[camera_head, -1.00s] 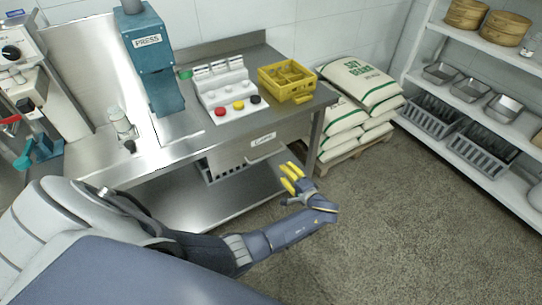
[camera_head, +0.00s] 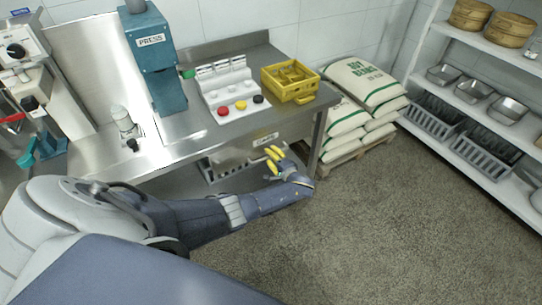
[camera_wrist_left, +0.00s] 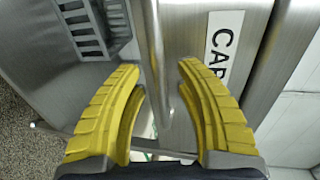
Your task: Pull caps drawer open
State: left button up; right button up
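The caps drawer is a metal front with a white label under the tabletop, in the head view (camera_head: 262,138), partly hidden by my left gripper. In the left wrist view its label (camera_wrist_left: 222,48) reads "CAP", with the rest cut off. A metal bar handle (camera_wrist_left: 152,45) runs along the drawer front. My left gripper (camera_head: 271,157) has yellow fingers and is at the drawer front. In the left wrist view its fingers (camera_wrist_left: 158,70) are spread apart, one on each side of the handle, with gaps visible. The drawer looks closed. My right gripper is not in view.
A steel table (camera_head: 180,150) carries a blue press (camera_head: 157,60), a button panel (camera_head: 232,105) and a yellow crate (camera_head: 292,97). A grey slotted crate (camera_head: 225,168) sits below the tabletop. Sacks (camera_head: 365,85) stand right of the table. The floor (camera_head: 370,220) in front is clear.

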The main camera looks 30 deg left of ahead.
pick_arm(q)
jog(key=shift+a, duration=0.15)
jog(key=shift+c, duration=0.3)
grip_shut()
